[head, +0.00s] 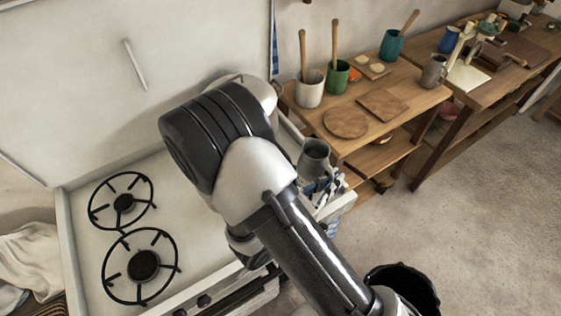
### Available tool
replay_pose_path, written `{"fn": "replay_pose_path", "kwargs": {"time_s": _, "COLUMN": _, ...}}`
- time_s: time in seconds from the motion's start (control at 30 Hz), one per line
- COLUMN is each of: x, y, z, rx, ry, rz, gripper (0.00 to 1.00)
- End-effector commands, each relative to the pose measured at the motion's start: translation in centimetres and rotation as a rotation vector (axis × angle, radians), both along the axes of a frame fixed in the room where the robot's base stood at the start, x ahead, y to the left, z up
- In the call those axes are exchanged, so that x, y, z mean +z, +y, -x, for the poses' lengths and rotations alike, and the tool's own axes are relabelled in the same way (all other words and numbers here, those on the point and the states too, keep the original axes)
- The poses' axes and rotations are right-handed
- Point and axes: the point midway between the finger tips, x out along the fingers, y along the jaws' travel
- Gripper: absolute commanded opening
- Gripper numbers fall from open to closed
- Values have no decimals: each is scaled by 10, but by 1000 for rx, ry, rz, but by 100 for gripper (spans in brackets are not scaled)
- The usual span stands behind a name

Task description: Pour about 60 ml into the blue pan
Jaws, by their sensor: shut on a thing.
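A grey-green jug (314,160) stands out just right of my arm's bulky joint, by the stove's right side. Its dark mouth shows from above and it looks roughly upright. My gripper (326,186) shows only in part just below the jug and is shut on it. My arm hides much of the gripper and part of the stove. I see no blue pan in the head view; it may be behind my arm. What is inside the jug cannot be made out.
The white stove (85,255) has two bare black burners showing at left. A wooden table (370,140) at right holds a white crock (310,90), a green crock (337,78), a teal pot (391,46) and boards. A black bin (405,285) stands at lower right. Open floor lies right.

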Motion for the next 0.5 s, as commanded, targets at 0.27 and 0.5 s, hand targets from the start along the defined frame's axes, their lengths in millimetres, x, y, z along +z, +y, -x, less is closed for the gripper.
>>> {"fn": "replay_pose_path", "kwargs": {"time_s": 0.27, "x": -18, "y": 7, "z": 52, "rx": 70, "ry": -1, "rz": 13, "gripper": 0}}
{"fn": "replay_pose_path", "kwargs": {"time_s": 0.5, "x": -42, "y": 5, "z": 73, "rx": 98, "ry": -12, "rz": 20, "gripper": 0}}
